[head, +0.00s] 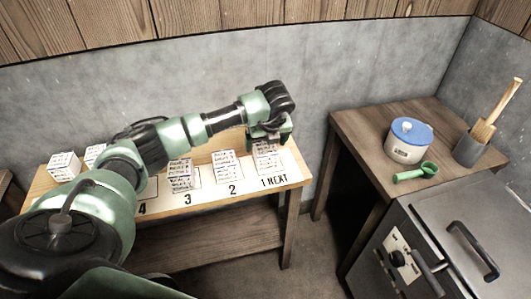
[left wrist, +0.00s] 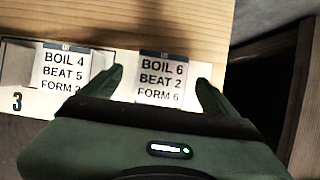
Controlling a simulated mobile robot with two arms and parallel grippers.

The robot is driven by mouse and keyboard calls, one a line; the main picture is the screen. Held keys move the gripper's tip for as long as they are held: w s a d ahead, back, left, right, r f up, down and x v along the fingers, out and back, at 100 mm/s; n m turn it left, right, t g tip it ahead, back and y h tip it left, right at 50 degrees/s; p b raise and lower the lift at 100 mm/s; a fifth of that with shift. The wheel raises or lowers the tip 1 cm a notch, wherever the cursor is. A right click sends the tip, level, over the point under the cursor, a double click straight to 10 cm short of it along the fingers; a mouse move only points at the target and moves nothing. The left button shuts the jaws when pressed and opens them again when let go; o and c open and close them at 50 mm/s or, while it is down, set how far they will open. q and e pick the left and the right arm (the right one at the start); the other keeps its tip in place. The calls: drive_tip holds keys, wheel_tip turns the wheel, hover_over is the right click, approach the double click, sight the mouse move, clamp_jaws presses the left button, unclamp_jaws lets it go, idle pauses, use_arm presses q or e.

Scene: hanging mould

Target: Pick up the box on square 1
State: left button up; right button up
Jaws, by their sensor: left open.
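The box on square 1 (head: 266,160) is white with printed lines and stands on the sheet above the mark "1 NEXT" (head: 274,180). My left gripper (head: 269,137) is over this box and hides its top. In the left wrist view the box (left wrist: 162,72) reads "BOIL 6, BEAT 2, FORM 6". The open fingers of my left gripper (left wrist: 160,78) show one on each side of it, with gaps; I cannot tell how far down they reach. My right gripper is not in view.
The box on square 2 (head: 225,165) stands close to the left, and another box (head: 180,174) is on square 3. More boxes (head: 64,166) are at the bench's left.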

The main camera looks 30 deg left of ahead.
sight(266, 147)
use_arm(q)
drive_tip(key=shift+x, duration=1.7)
drive_tip(key=shift+d, duration=0.15)
drive_tip(key=shift+c, duration=0.3)
drive_tip(key=c, duration=1.6)
